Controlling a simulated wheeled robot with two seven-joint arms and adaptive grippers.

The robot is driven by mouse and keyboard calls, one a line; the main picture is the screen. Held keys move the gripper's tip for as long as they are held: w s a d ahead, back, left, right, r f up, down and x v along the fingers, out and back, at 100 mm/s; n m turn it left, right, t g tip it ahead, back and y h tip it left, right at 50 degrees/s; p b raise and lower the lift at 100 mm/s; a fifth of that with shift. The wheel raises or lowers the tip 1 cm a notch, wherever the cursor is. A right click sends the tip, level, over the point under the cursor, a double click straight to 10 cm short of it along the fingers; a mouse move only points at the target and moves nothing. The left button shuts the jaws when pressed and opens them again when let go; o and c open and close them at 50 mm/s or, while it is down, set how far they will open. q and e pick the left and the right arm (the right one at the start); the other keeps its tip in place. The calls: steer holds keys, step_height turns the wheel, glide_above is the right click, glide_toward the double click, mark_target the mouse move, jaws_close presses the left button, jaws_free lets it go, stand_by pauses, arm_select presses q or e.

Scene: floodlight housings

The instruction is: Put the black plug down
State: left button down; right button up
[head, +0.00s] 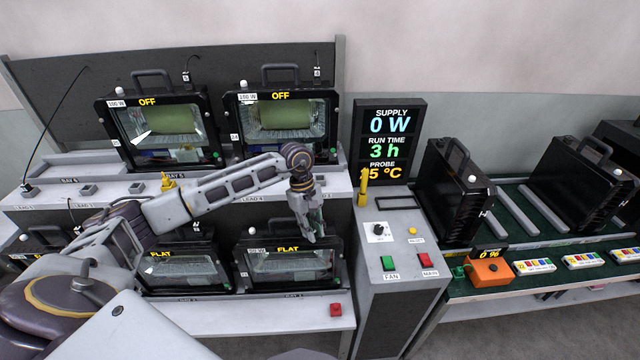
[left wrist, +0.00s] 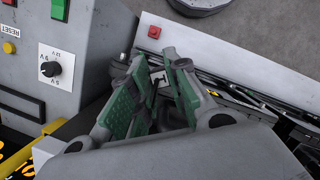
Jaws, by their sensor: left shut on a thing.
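My left gripper (head: 318,238) hangs fingers-down in front of the upper right part of the lower right floodlight housing marked FLAT (head: 288,264), left of the grey control cabinet. In the left wrist view its green-padded fingers (left wrist: 158,82) are closed in on a small dark thing, which I take to be the black plug (left wrist: 154,98); it is mostly hidden by the fingers. In the head view the plug cannot be made out. My right gripper is not in view.
Two housings marked OFF stand on the upper shelf, left (head: 163,124) and right (head: 283,120). The control cabinet (head: 395,262) has a knob and buttons. A red button (head: 335,309) sits on the lower shelf (head: 270,318), whose front strip is mostly clear. Black housings (head: 458,190) stand at right.

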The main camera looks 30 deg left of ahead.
arm_select(q)
steer(key=w+a+r+n+t, duration=0.1)
steer(key=w+a+r+n, duration=0.1)
steer(key=r+n, duration=0.3)
steer(key=w+a+r+n+t, duration=0.2)
steer(key=r+n, duration=0.4)
steer(key=r, duration=0.5)
steer(key=shift+w+a+r, duration=0.15)
steer(key=shift+a+r, duration=0.05)
steer(key=shift+a, duration=0.6)
